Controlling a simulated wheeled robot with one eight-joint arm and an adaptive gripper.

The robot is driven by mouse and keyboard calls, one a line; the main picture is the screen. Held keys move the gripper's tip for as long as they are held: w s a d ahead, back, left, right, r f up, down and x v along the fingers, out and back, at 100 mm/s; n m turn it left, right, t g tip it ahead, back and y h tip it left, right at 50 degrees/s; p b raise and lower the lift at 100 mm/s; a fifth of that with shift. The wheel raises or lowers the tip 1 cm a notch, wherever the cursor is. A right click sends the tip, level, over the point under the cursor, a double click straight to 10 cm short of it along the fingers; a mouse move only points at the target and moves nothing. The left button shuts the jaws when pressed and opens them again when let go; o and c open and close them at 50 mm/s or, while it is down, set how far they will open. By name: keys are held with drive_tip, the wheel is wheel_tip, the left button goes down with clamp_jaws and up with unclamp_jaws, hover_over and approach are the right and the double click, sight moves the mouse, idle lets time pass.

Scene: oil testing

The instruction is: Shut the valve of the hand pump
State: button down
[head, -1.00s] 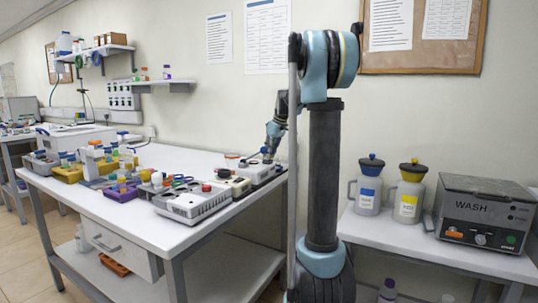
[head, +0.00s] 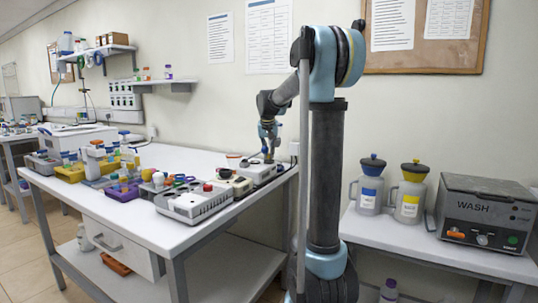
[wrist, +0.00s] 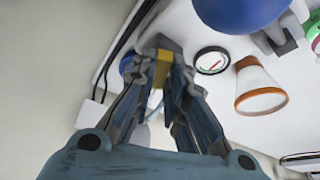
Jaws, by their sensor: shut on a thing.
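In the wrist view, my gripper (wrist: 164,72) is closed around a small yellow piece (wrist: 163,66), which looks like the valve handle of the hand pump. The pump itself is mostly hidden behind the fingers, and I cannot tell how far the valve is turned. A round gauge (wrist: 211,60) with a red needle is just right of the fingers. In the head view, my gripper (head: 268,156) points down at the far right end of the long bench, over a light box-shaped device (head: 254,175).
In the wrist view, an orange-rimmed cup (wrist: 258,90) and a large blue ball-shaped part (wrist: 240,8) are close on the right. Dark cables run along the wall side.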

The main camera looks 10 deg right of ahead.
drive_tip(key=m, duration=0.1)
drive_tip(key=m+h, duration=0.1)
drive_tip(key=m, duration=0.2)
drive_tip(key=shift+w+a+m+g+h, duration=0.15)
drive_tip(key=shift+a+m+g+h, duration=0.1)
drive_tip(key=shift+m+g+h, duration=0.05)
idle(0.5)
drive_tip(key=c, duration=1.6)
unclamp_jaws()
drive_tip(key=v, duration=1.2)
drive_tip(key=shift+w, duration=0.15)
